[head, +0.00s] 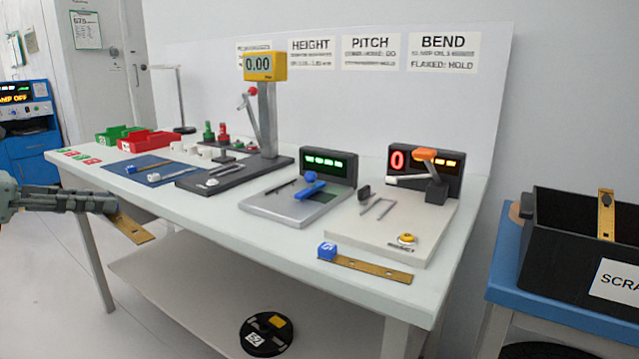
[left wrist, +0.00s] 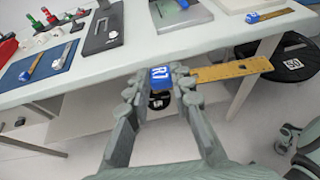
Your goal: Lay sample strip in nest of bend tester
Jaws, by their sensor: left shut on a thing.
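My left gripper (head: 103,204) is at the left of the head view, off the table's front left edge. It is shut on a sample strip (head: 134,228), a brassy flat strip with holes that sticks out past the fingers. In the left wrist view its blue end block (left wrist: 160,77) sits between the fingertips and the strip (left wrist: 232,70) points right. The bend tester (head: 348,231) stands under the BEND sign, with a pale base, small dark posts, an orange-topped lever and a red 0 display. No strip shows in its nest (head: 376,208). Grey-green parts, seemingly my right arm, show at the wrist view's right edge.
Another blue-ended strip (head: 370,270) lies on the table before the bend tester. The pitch station (head: 290,212) and height gauge (head: 265,130) stand left of it. A black scrap bin (head: 560,268) holds a strip at right. A spool (head: 267,335) lies below the table.

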